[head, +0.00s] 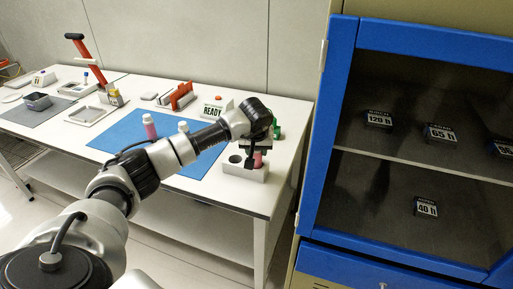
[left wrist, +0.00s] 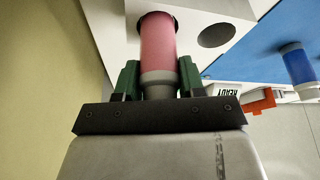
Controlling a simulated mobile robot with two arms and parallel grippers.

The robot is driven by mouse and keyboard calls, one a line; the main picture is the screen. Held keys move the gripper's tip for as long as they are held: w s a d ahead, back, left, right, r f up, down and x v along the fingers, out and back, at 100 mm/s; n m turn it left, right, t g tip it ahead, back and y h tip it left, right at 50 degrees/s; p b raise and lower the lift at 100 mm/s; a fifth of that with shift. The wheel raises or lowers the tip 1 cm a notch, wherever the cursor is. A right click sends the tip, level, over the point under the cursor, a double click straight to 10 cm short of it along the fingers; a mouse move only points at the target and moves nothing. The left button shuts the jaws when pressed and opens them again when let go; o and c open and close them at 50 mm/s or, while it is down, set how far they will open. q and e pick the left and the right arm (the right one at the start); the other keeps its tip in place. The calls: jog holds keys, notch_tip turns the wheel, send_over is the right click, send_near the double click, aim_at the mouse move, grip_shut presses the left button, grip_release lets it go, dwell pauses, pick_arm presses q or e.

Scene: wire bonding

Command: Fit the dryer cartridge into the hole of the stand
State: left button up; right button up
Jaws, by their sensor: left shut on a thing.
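My left gripper (head: 260,152) is at the right end of the table, over the grey-white stand (head: 245,173). Its green fingers (left wrist: 158,78) are shut on a pink cartridge (left wrist: 158,42) with a grey end. The cartridge also shows in the head view (head: 257,159), partly hidden by the gripper. Its far end meets the stand (left wrist: 195,10) at a dark rim that looks like a hole; how deep it sits I cannot tell. A second round hole (left wrist: 216,35) in the stand is empty. My right gripper is not in view.
A READY sign (head: 213,108) and a red-and-grey holder (head: 180,96) are behind. A blue-framed cabinet (head: 325,150) stands close at the right.

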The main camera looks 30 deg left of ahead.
pick_arm(q)
jog(key=shift+f+b, duration=0.55)
jog(key=shift+f, duration=0.3)
jog(key=o, duration=1)
jog(key=shift+o, duration=0.2)
jog(key=v, duration=1.1)
jog(key=shift+f, duration=0.15)
